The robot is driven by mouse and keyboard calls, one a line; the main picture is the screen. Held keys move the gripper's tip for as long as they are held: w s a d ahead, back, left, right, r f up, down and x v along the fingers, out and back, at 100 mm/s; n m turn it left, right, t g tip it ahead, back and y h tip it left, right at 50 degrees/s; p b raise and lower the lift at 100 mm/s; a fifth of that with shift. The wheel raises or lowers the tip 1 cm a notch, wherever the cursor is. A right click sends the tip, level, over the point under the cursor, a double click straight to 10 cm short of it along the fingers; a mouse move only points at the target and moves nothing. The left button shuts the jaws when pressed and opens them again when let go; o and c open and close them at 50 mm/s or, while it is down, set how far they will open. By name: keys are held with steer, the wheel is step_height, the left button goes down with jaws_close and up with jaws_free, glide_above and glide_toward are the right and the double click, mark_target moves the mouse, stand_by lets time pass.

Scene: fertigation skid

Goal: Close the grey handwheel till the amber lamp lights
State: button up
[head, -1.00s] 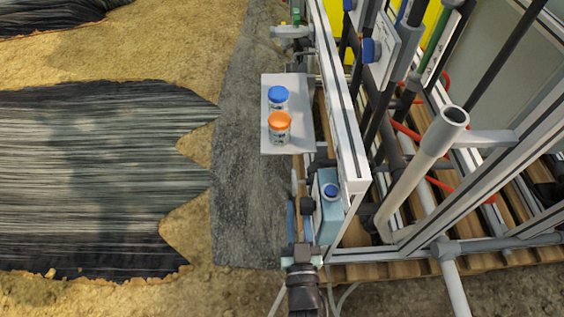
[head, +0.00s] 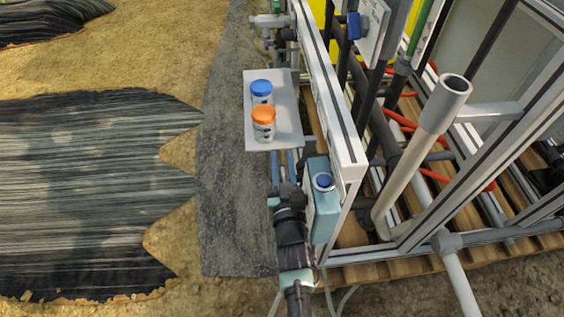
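I cannot make out a grey handwheel for certain. A grey fitting (head: 270,21) on the pipework at the top of the head view may be part of a valve. No amber lamp can be picked out, lit or unlit. My gripper (head: 281,161) reaches up from the bottom, left of the skid frame. Its two bluish fingers look parted, with nothing seen between them. The fingertips are just below the near edge of a pale shelf, well short of the grey fitting.
The pale shelf (head: 287,88) carries a blue-lidded jar (head: 261,92) and an orange-lidded jar (head: 264,123). A light-blue box (head: 325,212) with a blue knob sits close right of my gripper. The skid's frame rail (head: 335,110) runs alongside. The grey ground strip (head: 225,190) is clear.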

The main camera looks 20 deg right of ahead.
jaws_close()
steer(key=shift+s+f+b, duration=0.1)
steer(key=shift+f+b, duration=0.1)
steer(key=shift+b, duration=0.75)
steer(key=shift+f+t+b, duration=0.1)
steer(key=shift+t+b, duration=0.3)
steer(key=shift+b, duration=0.25)
steer(key=t+b, duration=0.1)
steer(key=b, duration=0.2)
steer(key=shift+s+a+h, duration=0.1)
steer(key=shift+s+h, duration=0.1)
steer(key=shift+h, duration=0.1)
steer(key=t+b, duration=0.2)
steer(key=b, duration=0.2)
steer(key=s+t+h+b, duration=0.1)
steer(key=b, duration=0.4)
steer(key=shift+s+a+r+t, duration=0.1)
steer(key=shift+a+r+t, duration=0.05)
steer(key=shift+r+t, duration=0.25)
steer(key=t+b, duration=0.1)
steer(key=b, duration=0.2)
steer(key=shift+s+a+r+t+h, duration=0.1)
steer(key=shift+s+r+t+h, duration=0.2)
steer(key=shift+r+t, duration=0.1)
steer(key=shift+r, duration=0.1)
